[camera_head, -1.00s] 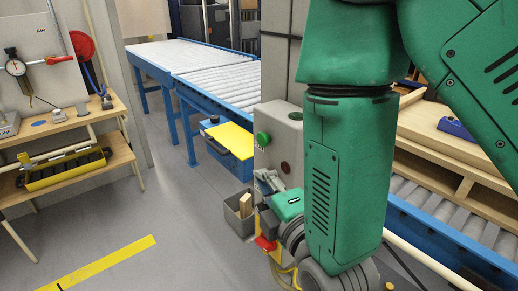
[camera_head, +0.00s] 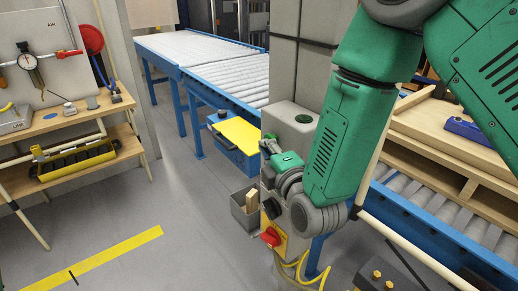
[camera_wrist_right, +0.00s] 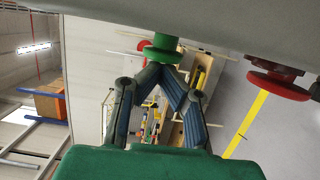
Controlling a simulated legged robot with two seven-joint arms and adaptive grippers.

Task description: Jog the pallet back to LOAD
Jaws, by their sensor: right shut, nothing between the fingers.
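The wooden pallet (camera_head: 430,152) sits on the roller conveyor at the right, with a blue part (camera_head: 468,129) on it. A grey control box (camera_head: 283,122) stands on a post. My right gripper (camera_head: 268,146) is at the box's front, partly hidden by its own arm. In the right wrist view, its closed fingers (camera_wrist_right: 165,72) point at a green button (camera_wrist_right: 160,50), very close; whether they touch it I cannot tell. A red mushroom button (camera_wrist_right: 278,85) is to the right there. My left gripper is not in view.
A red and yellow switch (camera_head: 271,237) and yellow cable are low on the post. A workbench (camera_head: 60,120) stands at left, and the blue-framed roller conveyor (camera_head: 235,80) behind. The floor between is clear.

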